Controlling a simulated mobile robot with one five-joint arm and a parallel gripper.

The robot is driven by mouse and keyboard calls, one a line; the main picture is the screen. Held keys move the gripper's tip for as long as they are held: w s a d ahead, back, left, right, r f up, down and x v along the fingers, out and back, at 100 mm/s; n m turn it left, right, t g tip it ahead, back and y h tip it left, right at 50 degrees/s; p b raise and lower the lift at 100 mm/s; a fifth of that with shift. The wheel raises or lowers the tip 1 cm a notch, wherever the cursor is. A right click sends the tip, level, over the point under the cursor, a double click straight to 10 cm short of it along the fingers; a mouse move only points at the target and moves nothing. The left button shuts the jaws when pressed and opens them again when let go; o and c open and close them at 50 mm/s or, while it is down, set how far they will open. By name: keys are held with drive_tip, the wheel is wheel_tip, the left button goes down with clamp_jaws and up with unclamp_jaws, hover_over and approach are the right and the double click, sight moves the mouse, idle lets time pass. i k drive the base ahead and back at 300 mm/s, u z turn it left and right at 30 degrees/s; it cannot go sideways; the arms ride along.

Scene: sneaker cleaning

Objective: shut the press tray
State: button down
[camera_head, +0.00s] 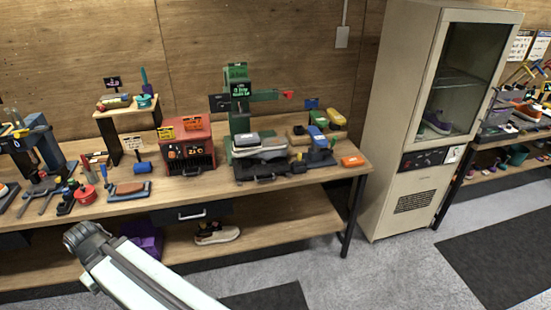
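A green press (239,98) with a side arm and small signs stands on the workbench, right of its middle. At its foot a dark tray (282,168) with a front handle (265,179) reaches toward the bench's front edge and looks pulled out, though its far part is hidden. Grey and white pieces (259,150) sit above it, too small to tell apart. Part of my arm enters at the lower left, in front of the bench and well away from the press. My gripper's fingers are not visible.
A red box (188,146) stands left of the press. Blue and orange items (352,161) lie to its right. A beige cabinet (420,110) stands beyond the bench's right end. Bare floor (400,275) is free in front of the cabinet.

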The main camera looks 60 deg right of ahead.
sight(267, 160)
drive_tip(key=u, duration=0.1)
drive_tip(key=i, duration=1.3)
drive_tip(key=z, duration=1.45)
